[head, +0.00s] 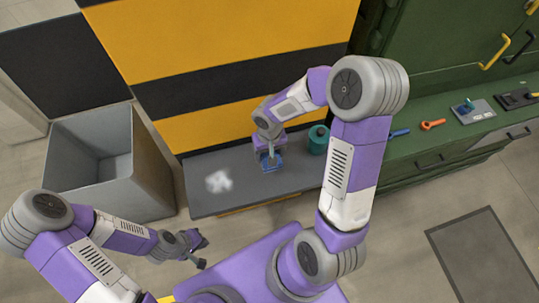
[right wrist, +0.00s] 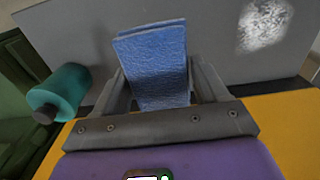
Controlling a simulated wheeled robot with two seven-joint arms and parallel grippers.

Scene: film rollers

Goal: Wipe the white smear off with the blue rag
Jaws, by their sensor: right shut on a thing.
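The blue rag (head: 271,163) is at the grey shelf top (head: 235,198), held between the fingers of my right gripper (head: 269,153). It shows folded between the two fingers in the right wrist view (right wrist: 155,62). I cannot tell whether it touches the surface. The white smear (head: 219,181) is a patch on the shelf top, left of the rag and apart from it. In the right wrist view the smear (right wrist: 264,22) is at the upper right. My left gripper (head: 203,252) is open and empty, in front of the shelf and below the smear.
A teal cylinder (head: 318,139) stands on the shelf just right of the rag. A grey open bin (head: 100,165) is left of the shelf. A green bench (head: 450,135) with tools is at the right. The shelf top between rag and smear is clear.

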